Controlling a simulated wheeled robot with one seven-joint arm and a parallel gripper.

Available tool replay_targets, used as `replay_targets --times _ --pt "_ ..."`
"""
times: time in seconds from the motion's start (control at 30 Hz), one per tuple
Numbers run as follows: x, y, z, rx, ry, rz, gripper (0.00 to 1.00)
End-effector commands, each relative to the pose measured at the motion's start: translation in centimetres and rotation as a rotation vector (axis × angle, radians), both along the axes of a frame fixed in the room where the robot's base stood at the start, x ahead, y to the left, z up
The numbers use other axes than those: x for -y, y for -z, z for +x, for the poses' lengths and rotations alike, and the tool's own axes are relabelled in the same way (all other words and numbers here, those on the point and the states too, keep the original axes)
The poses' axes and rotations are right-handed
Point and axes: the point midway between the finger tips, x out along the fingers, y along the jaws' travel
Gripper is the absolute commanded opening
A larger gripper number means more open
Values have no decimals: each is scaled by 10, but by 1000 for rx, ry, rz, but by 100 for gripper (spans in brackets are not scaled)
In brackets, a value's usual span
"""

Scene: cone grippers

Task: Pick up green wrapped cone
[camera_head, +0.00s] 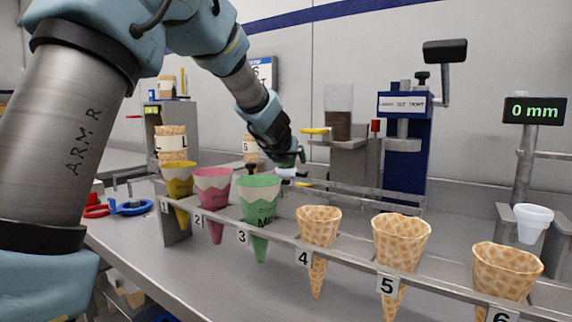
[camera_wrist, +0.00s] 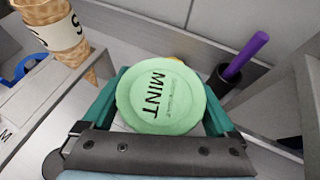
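A green wrapped cone (camera_head: 258,200) stands upright in slot 3 of the rack (camera_head: 340,255), with dark letters partly hidden by the rail. My gripper (camera_head: 288,165) is behind and right of it, apart from it in the picture. In the wrist view, a round pale green top marked MINT (camera_wrist: 160,97) lies between the two teal fingers of my gripper (camera_wrist: 165,105). The fingers flank it on both sides; I cannot tell whether they press on it. What is under this top is hidden. I cannot tell whether it belongs to the cone in slot 3.
A yellow cone (camera_head: 178,178) and a pink cone (camera_head: 212,187) stand in slots 1 and 2. Plain waffle cones (camera_head: 400,243) fill slots 4 to 6. Stacked cones (camera_wrist: 66,38) stand left in the wrist view; a purple-handled tool (camera_wrist: 248,55) stands right.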

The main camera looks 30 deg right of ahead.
Motion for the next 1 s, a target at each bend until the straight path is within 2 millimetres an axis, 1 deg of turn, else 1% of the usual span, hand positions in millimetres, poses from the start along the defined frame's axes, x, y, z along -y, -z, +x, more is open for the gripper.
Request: replay_targets --times 0.03,0.3,0.33,0.57,0.67,0.87,1.0 --pt "0 0 0 0 0 0 85" --pt "0 0 0 0 0 0 55" --pt "0 0 0 0 0 0 54" --pt "0 -1 0 0 0 0 53" --pt "0 -4 0 -1 0 -1 53" --pt "0 -21 0 1 0 1 53" --pt "0 -41 -1 0 0 0 53"
